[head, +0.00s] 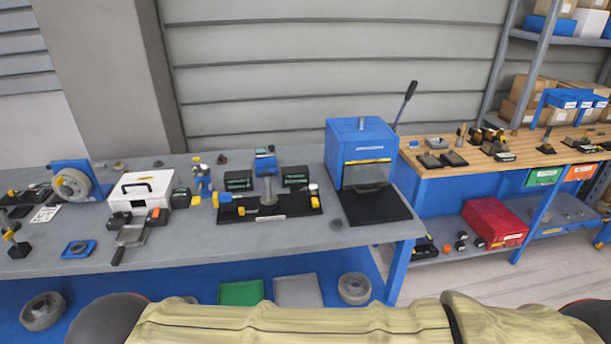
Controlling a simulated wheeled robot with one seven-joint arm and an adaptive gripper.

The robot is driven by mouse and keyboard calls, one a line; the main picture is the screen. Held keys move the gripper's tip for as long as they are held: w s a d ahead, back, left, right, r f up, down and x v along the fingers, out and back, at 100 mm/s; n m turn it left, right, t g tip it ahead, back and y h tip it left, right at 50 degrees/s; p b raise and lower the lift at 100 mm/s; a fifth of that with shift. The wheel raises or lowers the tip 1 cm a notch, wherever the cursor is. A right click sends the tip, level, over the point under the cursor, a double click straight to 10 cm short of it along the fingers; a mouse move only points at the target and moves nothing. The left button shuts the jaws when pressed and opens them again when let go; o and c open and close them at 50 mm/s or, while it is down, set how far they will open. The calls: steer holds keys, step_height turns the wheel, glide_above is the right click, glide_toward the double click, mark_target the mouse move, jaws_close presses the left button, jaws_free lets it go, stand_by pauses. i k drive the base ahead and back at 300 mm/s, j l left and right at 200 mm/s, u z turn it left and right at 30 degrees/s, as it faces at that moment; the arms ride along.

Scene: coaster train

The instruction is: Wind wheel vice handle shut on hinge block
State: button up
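On the grey bench, a black-based fixture (290,213) carries a blue and yellow part (228,206) at its left and a grey upright post on a round foot (268,194). It may be the wheel vice, but I cannot tell. At the far left, a blue stand (67,167) bears a grey wheel (72,186). A grey flat tool with a dark handle (131,235) lies near the front edge. I cannot single out the vice handle or hinge block at this size. My gripper is not in view; a pale yellow part of my arm crosses the bottom.
A blue press (361,141) with a raised lever stands at the bench's right end. A white case (140,189) stands at the left. A wooden-topped bench (483,160) with small parts stands beyond, right. Wheels (355,287) and a green tray (241,293) lie below the grey bench.

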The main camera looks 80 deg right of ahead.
mark_target(266, 173)
steer(key=z, duration=2.2)
steer(key=i+j+z, duration=0.25)
steer(key=i+j, duration=0.75)
steer(key=j+z, duration=0.05)
